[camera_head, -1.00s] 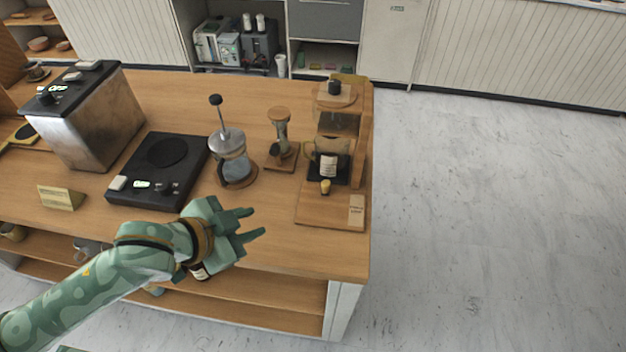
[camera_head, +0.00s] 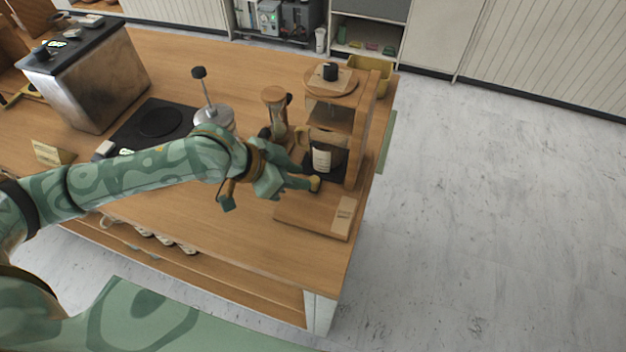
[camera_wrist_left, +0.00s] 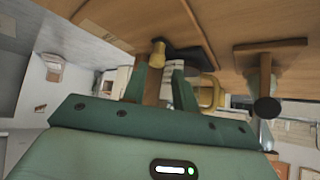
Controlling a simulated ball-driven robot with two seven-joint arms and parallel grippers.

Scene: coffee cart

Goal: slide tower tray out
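The wooden drip tower (camera_head: 368,125) stands near the right end of the counter. Its dark tray (camera_head: 338,172) sits low in the tower, under a glass carafe with a pale label (camera_head: 322,158). A small yellow knob (camera_head: 314,184) is at the tray's front. My left gripper (camera_head: 309,180) is at the knob, with its fingers pointing toward the tower. In the left wrist view, the fingers stand apart, and the knob (camera_wrist_left: 158,52) shows just past their tips, between them. The dark tray (camera_wrist_left: 186,54) shows behind it. Contact with the knob cannot be told. My right gripper is out of view.
An hourglass-shaped stand (camera_head: 275,108) and a French press (camera_head: 212,114) stand left of the tower. A black scale (camera_head: 150,122) and a metal machine (camera_head: 88,85) are farther left. The wooden counter (camera_head: 240,240) is clear in front; its right edge is close to the tower.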

